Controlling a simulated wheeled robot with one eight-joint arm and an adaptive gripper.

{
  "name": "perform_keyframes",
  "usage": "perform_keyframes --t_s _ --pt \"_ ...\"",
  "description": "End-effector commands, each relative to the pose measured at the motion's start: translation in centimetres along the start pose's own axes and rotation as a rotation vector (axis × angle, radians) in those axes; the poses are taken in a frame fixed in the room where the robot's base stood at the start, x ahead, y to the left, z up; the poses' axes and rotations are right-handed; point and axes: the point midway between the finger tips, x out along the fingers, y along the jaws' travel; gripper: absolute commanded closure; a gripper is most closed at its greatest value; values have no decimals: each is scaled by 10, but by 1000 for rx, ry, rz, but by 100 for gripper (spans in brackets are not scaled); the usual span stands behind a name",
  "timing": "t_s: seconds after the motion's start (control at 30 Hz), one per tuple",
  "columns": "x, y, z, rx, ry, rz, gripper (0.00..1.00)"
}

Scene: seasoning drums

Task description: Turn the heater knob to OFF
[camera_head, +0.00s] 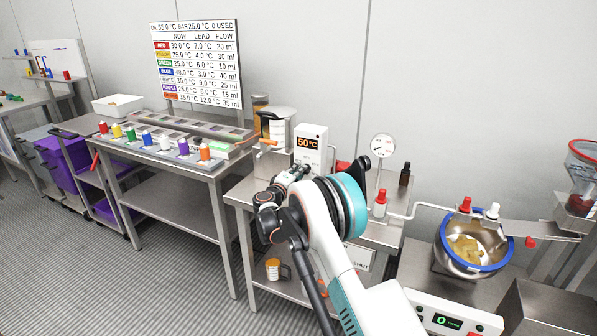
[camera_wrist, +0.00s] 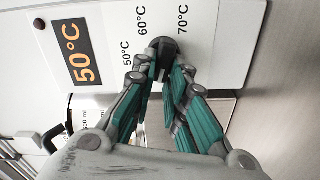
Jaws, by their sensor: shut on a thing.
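The heater is a white box (camera_head: 313,131) on the steel bench, with an orange 50°C display (camera_head: 308,142). In the wrist view its white panel (camera_wrist: 113,18) appears turned sideways, with the display (camera_wrist: 74,52) at left. The dark heater knob (camera_wrist: 160,44) sits among the 50°C, 60°C and 70°C marks. My gripper (camera_wrist: 158,62) is shut on the knob, one finger on each side. The fingers hide part of the knob and the panel below it, and no OFF mark shows. In the head view my gripper (camera_head: 300,170) is at the heater's lower front; the knob is hidden there.
A lidded pot (camera_head: 277,125) stands left of the heater. A pressure gauge (camera_head: 382,146) and a red-capped bottle (camera_head: 380,205) stand to its right. A blue-rimmed bowl (camera_head: 442,238) is farther right. A mug (camera_head: 273,269) sits on the lower shelf.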

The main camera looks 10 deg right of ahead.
Motion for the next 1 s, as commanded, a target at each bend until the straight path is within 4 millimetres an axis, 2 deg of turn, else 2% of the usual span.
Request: perform_keyframes --t_s 0.6,1.0 --pt "1 -8 4 -558 -2 0 100" --pt "1 -10 6 -762 -2 0 100"
